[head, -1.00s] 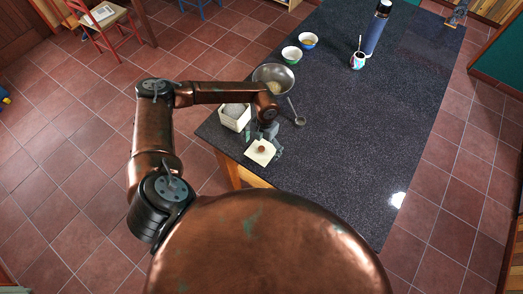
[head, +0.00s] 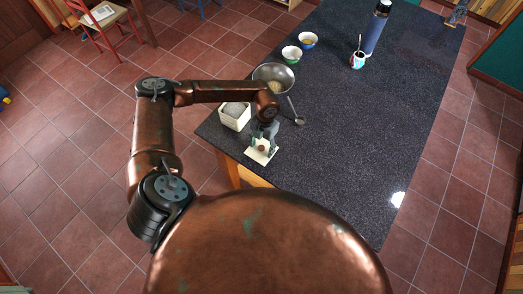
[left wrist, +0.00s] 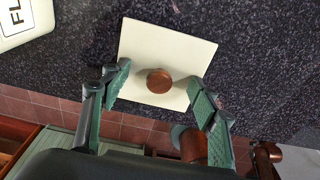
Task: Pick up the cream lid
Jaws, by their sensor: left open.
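The cream lid (head: 258,157) is a flat square plate lying on the dark speckled worktop near its left front edge. In the left wrist view the lid (left wrist: 152,45) shows almost whole, with a round brown knob (left wrist: 159,81) at its middle. My left gripper (head: 263,144) is over the lid and partly hides it in the head view. In the left wrist view the gripper (left wrist: 159,80) is open, one green-padded finger on each side of the knob, with a gap to both. My right gripper is not in view.
Behind are a metal bowl (head: 287,74), a spoon (head: 299,120), two small bowls, a mug and a blue flask (head: 375,32). The worktop's right side is clear.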

